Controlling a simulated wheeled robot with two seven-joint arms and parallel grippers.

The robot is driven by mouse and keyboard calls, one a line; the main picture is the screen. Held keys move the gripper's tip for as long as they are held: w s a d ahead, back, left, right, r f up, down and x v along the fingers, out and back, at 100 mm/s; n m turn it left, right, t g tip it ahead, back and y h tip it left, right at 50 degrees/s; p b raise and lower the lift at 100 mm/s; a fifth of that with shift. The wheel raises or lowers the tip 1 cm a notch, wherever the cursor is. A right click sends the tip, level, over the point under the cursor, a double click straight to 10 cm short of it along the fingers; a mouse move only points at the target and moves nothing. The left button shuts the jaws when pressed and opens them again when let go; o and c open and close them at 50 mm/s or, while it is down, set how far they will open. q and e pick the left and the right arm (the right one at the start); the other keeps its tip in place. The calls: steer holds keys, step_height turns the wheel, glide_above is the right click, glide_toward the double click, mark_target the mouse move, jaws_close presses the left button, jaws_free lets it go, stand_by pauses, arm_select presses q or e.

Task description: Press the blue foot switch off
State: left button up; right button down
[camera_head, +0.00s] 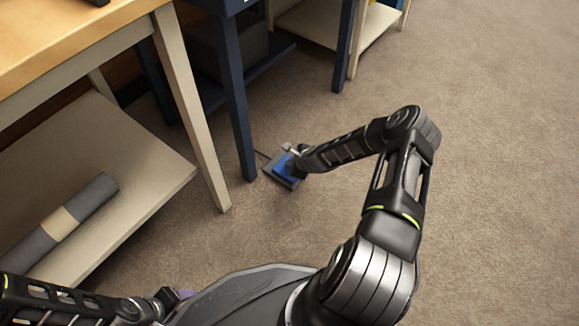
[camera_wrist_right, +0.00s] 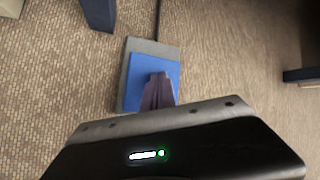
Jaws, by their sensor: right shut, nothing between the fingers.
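The blue foot switch (camera_head: 284,169) lies on the carpet beside a dark blue table leg, on a grey base with a dark cable. It also shows in the right wrist view (camera_wrist_right: 145,66) as a blue plate on a grey base. My right gripper (camera_wrist_right: 160,76) is shut and empty, its fingertips over the blue plate and covering part of it. I cannot tell whether they touch it. In the head view the right gripper (camera_head: 292,150) is small and partly hidden by its own wrist. My left gripper (camera_head: 182,294) shows only in part at the bottom left.
A dark blue table leg (camera_head: 237,110) stands just left of the switch. A wooden-topped table (camera_head: 70,40) with a pale lower shelf (camera_head: 130,150) stands at the left, a grey roll (camera_head: 90,205) on it. Open carpet (camera_head: 500,180) lies to the right.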

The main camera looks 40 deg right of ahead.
steer(key=shift+f, duration=0.4)
stand_by(0.4)
steer(key=shift+r+p, duration=0.7)
steer(key=shift+r, duration=0.2)
step_height(320, 180, up, 6)
steer(key=p, duration=0.4)
steer(key=shift+p, duration=0.35)
stand_by(1.2)
